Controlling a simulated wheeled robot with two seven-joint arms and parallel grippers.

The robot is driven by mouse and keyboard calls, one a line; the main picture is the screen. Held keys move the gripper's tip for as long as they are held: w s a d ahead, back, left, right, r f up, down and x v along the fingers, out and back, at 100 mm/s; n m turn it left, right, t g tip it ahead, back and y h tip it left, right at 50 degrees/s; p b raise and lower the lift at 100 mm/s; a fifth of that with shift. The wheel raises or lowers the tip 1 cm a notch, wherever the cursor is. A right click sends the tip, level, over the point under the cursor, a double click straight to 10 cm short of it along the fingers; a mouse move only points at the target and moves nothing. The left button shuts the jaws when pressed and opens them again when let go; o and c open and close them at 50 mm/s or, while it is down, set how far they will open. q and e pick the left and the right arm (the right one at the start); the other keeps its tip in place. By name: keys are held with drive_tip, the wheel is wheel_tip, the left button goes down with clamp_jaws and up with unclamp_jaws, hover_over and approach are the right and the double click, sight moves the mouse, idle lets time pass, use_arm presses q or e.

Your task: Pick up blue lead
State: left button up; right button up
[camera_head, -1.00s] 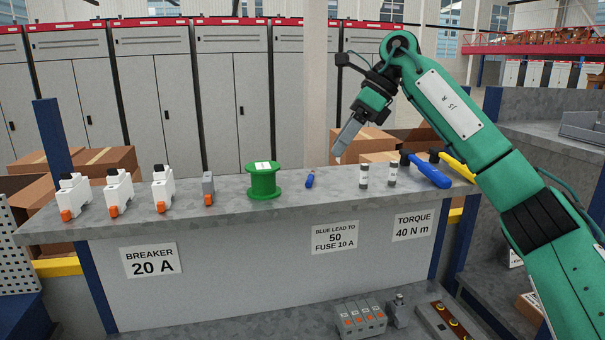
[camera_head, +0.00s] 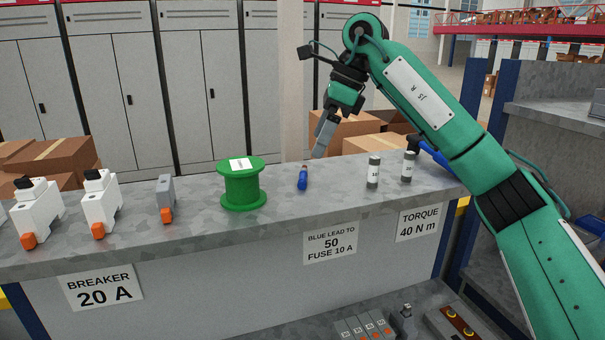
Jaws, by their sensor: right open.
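The blue lead (camera_head: 302,180) is a small blue piece with a brownish tip, on the grey bench top between the green spool and the two grey-and-white fuses. My right gripper (camera_head: 319,153) is open and empty, pointing down just above and behind the lead, slightly to its right. It looks apart from the lead, though the exact gap is hard to judge. My left gripper is not in view.
A green spool (camera_head: 243,184) stands left of the lead, and two fuses (camera_head: 373,172) stand to its right. A grey module (camera_head: 166,198) and white breakers (camera_head: 101,203) are further left. Cardboard boxes (camera_head: 343,128) sit behind the bench (camera_head: 200,240). A blue-handled tool (camera_head: 432,152) is partly hidden by my arm.

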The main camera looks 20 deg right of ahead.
sight(304, 172)
drive_tip(key=shift+x, duration=1)
drive_tip(key=shift+a+f+p, duration=0.15)
drive_tip(key=shift+f+p, duration=0.05)
drive_tip(key=shift+p, duration=0.2)
drive_tip(key=p+x, duration=0.2)
drive_tip(key=x, duration=0.1)
drive_tip(key=shift+f, duration=0.4)
drive_tip(key=shift+a+f, duration=0.2)
drive_tip(key=shift+f, duration=0.2)
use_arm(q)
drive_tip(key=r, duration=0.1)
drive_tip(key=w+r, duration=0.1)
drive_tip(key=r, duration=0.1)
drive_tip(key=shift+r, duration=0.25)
use_arm(e)
drive_tip(key=shift+c, duration=0.2)
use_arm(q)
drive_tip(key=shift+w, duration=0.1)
use_arm(e)
drive_tip(key=c, duration=1.1)
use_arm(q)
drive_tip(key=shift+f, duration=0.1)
use_arm(e)
drive_tip(key=shift+r, duration=0.2)
